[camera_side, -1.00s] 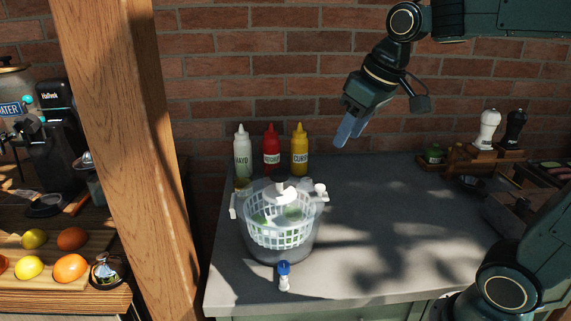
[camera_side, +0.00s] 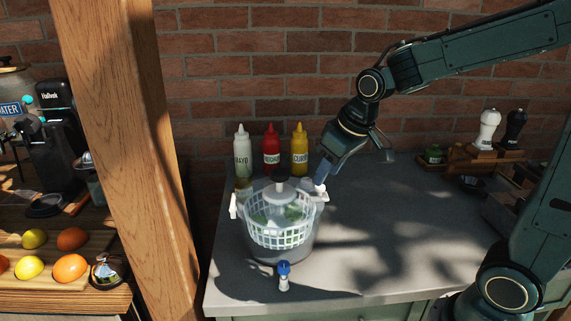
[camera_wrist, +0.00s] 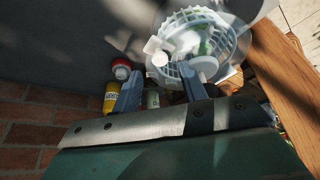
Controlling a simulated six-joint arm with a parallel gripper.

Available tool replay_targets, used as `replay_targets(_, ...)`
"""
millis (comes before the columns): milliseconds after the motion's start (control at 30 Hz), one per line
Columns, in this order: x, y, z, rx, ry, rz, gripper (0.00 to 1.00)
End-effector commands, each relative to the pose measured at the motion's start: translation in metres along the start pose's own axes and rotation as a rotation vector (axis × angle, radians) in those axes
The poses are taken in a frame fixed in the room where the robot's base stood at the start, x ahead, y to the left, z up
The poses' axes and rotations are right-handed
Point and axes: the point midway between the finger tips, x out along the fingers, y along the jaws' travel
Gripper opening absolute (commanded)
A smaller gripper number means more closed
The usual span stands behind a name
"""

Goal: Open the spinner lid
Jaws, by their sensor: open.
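The salad spinner (camera_side: 279,226) stands on the grey counter, a clear bowl with a white slotted basket holding something green. Its clear lid is on top, with a central knob (camera_side: 282,188) and white clips at the sides. The right clip (camera_side: 321,193) is close to my gripper (camera_side: 321,182), which is at the spinner's upper right edge. In the wrist view the spinner (camera_wrist: 205,45) is beyond the fingertips, and a white clip (camera_wrist: 158,50) lies between them. The fingers are apart with nothing held. I cannot tell whether a finger touches the clip.
Mayo (camera_side: 242,153), ketchup (camera_side: 271,151) and curry (camera_side: 299,150) bottles stand behind the spinner, close to my gripper. A blue-topped tap (camera_side: 284,272) is at the spinner's front. A wooden post (camera_side: 135,150) is at left.

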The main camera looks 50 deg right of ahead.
Motion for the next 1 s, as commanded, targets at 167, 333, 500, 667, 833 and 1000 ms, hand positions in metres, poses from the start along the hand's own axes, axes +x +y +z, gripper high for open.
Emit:
replay_targets(167,0.020,0.000,0.001,-0.001,-0.004,-0.001,0.42)
replay_targets(333,0.030,0.000,0.001,-0.001,-0.002,-0.001,0.42)
replay_targets(500,0.033,0.000,0.000,-0.001,0.000,0.000,0.42)
replay_targets(667,0.033,0.000,0.000,-0.001,0.000,0.000,0.42)
replay_targets(833,0.033,0.000,0.000,-0.001,0.000,0.000,0.19)
replay_targets(1000,0.033,0.000,0.000,0.000,0.000,0.000,0.00)
